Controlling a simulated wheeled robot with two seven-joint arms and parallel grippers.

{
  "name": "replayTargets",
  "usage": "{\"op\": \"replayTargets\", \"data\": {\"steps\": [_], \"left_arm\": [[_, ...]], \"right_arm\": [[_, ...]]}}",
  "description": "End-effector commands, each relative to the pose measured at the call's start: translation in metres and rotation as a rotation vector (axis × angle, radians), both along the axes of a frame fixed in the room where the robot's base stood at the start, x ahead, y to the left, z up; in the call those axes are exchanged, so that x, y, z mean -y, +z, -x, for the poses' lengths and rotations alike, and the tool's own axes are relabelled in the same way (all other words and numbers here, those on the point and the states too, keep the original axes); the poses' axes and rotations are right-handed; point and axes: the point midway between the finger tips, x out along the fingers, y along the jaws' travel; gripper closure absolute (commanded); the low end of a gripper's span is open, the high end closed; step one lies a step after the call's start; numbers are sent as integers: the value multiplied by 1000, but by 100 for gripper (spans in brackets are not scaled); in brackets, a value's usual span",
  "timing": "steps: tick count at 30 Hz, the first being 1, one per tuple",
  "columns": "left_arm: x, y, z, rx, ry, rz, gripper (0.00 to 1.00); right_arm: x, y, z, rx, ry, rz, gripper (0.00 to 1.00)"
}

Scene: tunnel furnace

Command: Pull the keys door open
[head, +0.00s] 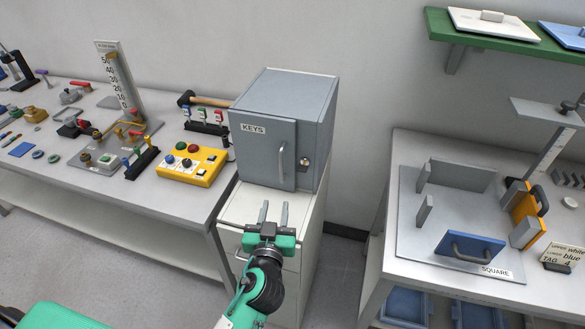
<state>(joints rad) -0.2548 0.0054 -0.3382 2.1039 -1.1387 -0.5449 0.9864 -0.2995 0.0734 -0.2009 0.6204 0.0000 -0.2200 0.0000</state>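The keys door (258,152) is the front of a grey metal cabinet (318,120) that stands on a white drawer unit. It carries a KEYS label (253,128) at the upper left and a vertical bar handle (282,164) near its right side. The door looks shut. A brass-coloured lock or knob (305,161) sits on the cabinet front right of the handle. My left gripper (275,206) is open and empty, its two fingers apart and pointing at the cabinet, below and in front of the handle. It appears clear of the handle. My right gripper is not in view.
The white drawer unit (290,254) stands below the cabinet. Left is a table (105,190) with a yellow button box (194,165) and several tools. Right is a bench (420,280) with a blue handled plate (470,249). A green shelf (470,38) hangs above it.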

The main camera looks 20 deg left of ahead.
Motion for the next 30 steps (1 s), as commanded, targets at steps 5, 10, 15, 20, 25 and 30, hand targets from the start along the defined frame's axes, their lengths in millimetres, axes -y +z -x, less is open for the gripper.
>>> {"op": "replayTargets", "data": {"steps": [5,10,15,20,25,30], "left_arm": [[-2,4,-17,4,-1,-3,68],[-8,5,-47,3,-1,-5,68],[-13,5,-79,1,0,-4,68],[-18,4,-106,0,0,-4,68],[-20,2,-126,1,0,-3,68],[-22,0,-134,0,-1,-1,68]], "right_arm": [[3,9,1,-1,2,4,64],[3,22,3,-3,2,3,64],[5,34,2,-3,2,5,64],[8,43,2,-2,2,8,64],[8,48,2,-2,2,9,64],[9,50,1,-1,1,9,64]]}}
